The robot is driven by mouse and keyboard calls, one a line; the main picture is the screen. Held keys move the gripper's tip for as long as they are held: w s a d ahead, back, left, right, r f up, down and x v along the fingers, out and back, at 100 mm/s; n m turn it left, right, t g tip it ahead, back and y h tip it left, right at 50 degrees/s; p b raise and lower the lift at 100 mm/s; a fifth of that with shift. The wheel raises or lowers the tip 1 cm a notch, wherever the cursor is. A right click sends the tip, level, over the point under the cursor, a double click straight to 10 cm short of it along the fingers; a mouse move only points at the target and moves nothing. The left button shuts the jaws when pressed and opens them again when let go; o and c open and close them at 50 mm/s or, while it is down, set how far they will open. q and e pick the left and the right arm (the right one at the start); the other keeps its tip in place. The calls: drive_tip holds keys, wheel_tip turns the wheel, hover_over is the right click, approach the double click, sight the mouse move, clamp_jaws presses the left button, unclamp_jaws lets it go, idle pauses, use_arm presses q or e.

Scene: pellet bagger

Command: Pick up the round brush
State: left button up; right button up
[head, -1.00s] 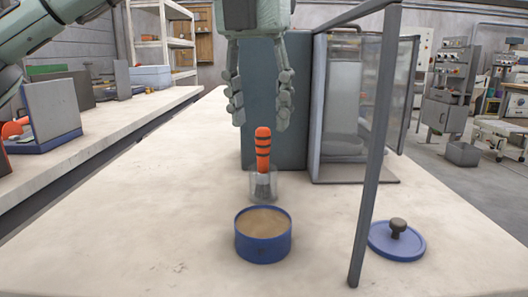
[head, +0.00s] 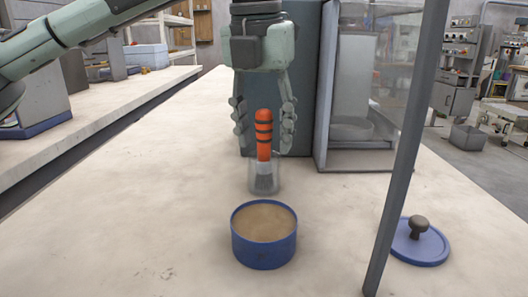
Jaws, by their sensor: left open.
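The round brush has an orange handle with dark bands (head: 264,135) and stands upright, bristles down, in a clear cup (head: 265,176) on the table. My left gripper (head: 265,128) points down over it, open. Its two fingers hang on either side of the upper handle in the picture, with a visible gap on both sides. I cannot tell exactly how near they are in depth. My right gripper is not in view.
A blue round tub (head: 264,248) with tan contents stands in front of the cup. A blue lid with a dark knob (head: 419,241) lies at right. A grey post (head: 408,150) rises between them. The bagger cabinet (head: 300,80) stands behind. The table's left side is clear.

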use_arm(q)
clamp_jaws()
idle(0.3)
drive_tip(key=shift+r, duration=0.15)
drive_tip(key=shift+r, duration=0.35)
wheel_tip(320, 180, up, 9)
drive_tip(key=shift+f+p, duration=0.2)
drive_tip(key=shift+p, duration=0.35)
drive_tip(key=shift+r, duration=0.25)
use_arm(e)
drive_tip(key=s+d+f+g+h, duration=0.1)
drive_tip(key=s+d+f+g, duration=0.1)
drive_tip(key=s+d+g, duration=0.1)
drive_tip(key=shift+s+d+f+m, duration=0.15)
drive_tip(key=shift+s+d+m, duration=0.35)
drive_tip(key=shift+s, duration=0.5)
